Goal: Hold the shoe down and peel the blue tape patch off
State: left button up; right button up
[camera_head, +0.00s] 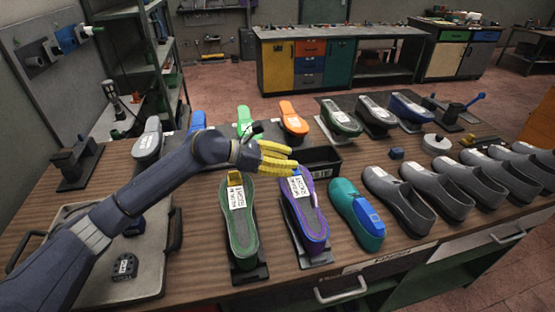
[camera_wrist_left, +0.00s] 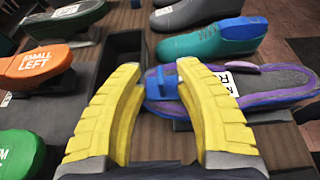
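A grey shoe with purple trim (camera_head: 312,222) lies sole-up on a dark stand, with a white printed label on it. A small blue patch (camera_head: 298,171) sits at its far end. In the left wrist view the purple-trimmed shoe (camera_wrist_left: 275,82) lies across the right side, and the blue patch (camera_wrist_left: 160,84) shows partly between the fingers and partly behind the right one. My left gripper (camera_head: 292,158), with ridged yellow fingers, is over that far end. Its fingers are apart and nothing is held; contact with the patch cannot be told. My right gripper is out of view.
A green shoe (camera_head: 241,235) with a yellow patch stands left of it, and a teal form (camera_head: 345,205) with a blue top stands right. A black bin (camera_head: 325,157) lies just behind. Several grey shoes line the right; a grey tray (camera_head: 150,275) lies left.

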pick_arm(q)
jog(key=shift+x, duration=1.65)
grip_shut()
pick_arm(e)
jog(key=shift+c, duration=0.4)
